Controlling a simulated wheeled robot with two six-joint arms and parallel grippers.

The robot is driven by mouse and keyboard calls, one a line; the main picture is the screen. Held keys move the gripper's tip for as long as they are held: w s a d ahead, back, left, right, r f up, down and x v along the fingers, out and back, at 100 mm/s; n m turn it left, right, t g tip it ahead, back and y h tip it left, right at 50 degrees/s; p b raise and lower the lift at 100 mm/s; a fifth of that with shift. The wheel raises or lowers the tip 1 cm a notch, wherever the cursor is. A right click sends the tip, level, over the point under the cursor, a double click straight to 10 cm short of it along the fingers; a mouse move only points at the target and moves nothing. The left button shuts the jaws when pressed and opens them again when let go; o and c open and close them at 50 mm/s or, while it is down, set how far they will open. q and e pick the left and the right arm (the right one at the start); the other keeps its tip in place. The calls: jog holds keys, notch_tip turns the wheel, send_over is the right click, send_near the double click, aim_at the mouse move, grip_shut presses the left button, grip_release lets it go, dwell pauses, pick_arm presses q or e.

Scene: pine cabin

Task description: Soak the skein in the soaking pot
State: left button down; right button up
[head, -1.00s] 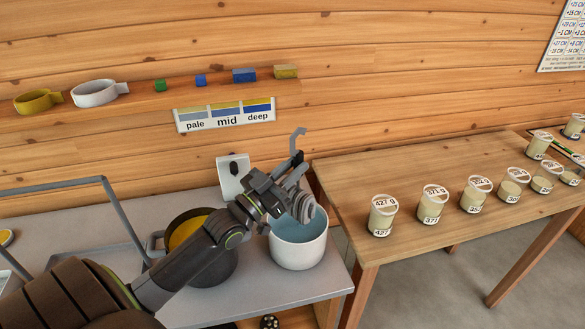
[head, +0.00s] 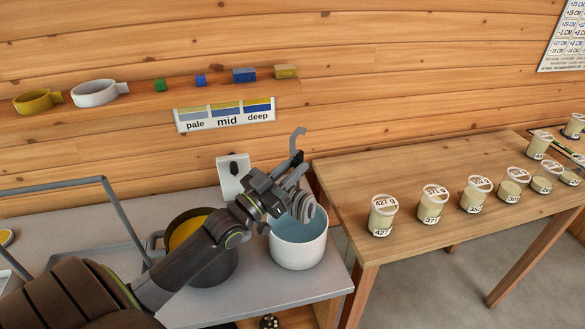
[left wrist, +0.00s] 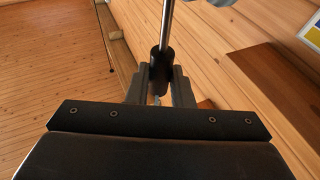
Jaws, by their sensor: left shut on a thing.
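My left gripper (head: 284,193) is over the left part of the white pot (head: 298,249), which holds blue-grey liquid (head: 312,222). In the left wrist view its fingers (left wrist: 160,95) are shut on the black grip (left wrist: 160,68) of a thin metal rod (left wrist: 167,25). A grey hooked piece (head: 298,142) rises just behind the gripper in the head view; I cannot tell whether it joins the rod. A pale grey ringed shape (head: 301,206) hangs at the pot's mouth below the gripper; it may be the skein, but I cannot tell. My right gripper is not in view.
A dark pot (head: 213,268) with yellow contents stands left of the white pot on the grey counter (head: 262,297). A grey frame (head: 122,205) stands further left. Several labelled jars (head: 382,215) stand on the wooden table (head: 350,177). A shade card (head: 224,115) is on the wall.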

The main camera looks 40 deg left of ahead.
aim_at(295, 156)
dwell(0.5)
pick_arm(q)
notch_tip(295, 156, up, 3)
jog(key=p, duration=0.3)
jog(key=shift+r, duration=0.1)
